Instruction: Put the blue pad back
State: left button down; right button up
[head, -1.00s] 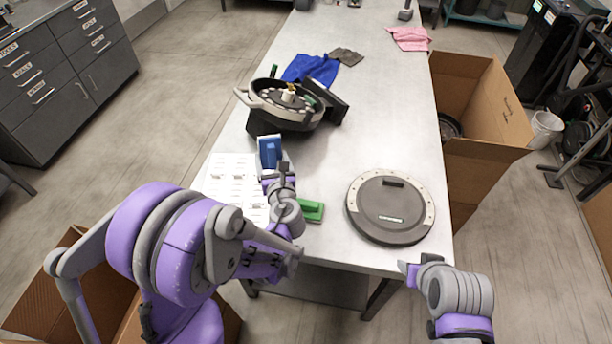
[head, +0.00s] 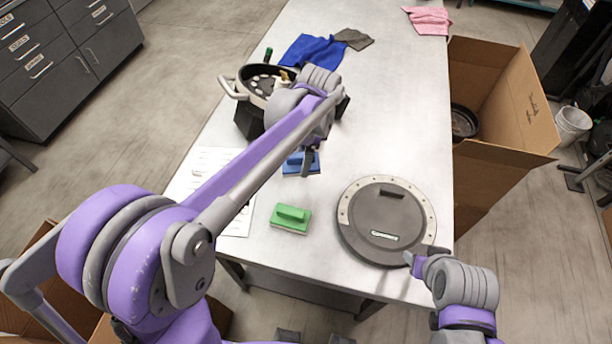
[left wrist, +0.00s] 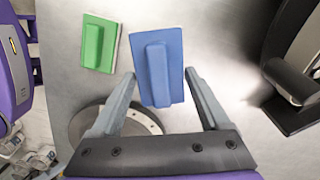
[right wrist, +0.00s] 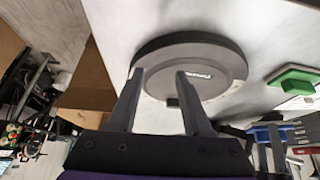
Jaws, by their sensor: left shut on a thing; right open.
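The blue pad (head: 293,166), with a raised blue bar handle on top and a pale underside, lies flat at or just above the table right of the paper sheet. In the left wrist view the blue pad (left wrist: 174,60) sits between my left fingers. My left gripper (head: 308,160) points down and is shut on it, one finger at each side; in its wrist view the left gripper (left wrist: 160,76) looks wide. Whether the pad touches the table is unclear. My right gripper (right wrist: 158,74) is open and empty beside the table's front right edge.
A green pad (head: 291,217) lies in front of the blue one. A round grey lid (head: 388,215) is at right. A seed meter housing (head: 258,88) stands behind, partly hidden by my left arm. A printed sheet (head: 200,172) lies left. Cloths (head: 312,52) lie farther back.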

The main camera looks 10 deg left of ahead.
aim_at(302, 183)
pick_arm(q)
notch_tip(302, 183, down, 9)
jog(key=shift+r, duration=0.2)
grip_release()
jog(key=r, duration=0.3)
jog(key=d+r, duration=0.1)
jog(key=r, duration=0.7)
jog(key=shift+w+d+r, duration=0.2)
jog(key=shift+r, duration=0.05)
jog(key=shift+s+r, duration=0.15)
jog(key=shift+r, duration=0.1)
jog(key=s+a+f+n+t, duration=0.2)
jog(key=s+a+n+t, duration=0.1)
jog(key=s+n, duration=0.4)
jog(key=s+a+f+n+t+h, duration=0.1)
jog(key=s+a+f+n+t, duration=0.2)
jog(key=s+n, duration=0.4)
jog(key=s+a, duration=0.1)
jog(key=s, duration=0.3)
jog(key=shift+s+f, duration=0.15)
jog(key=shift+s, duration=0.15)
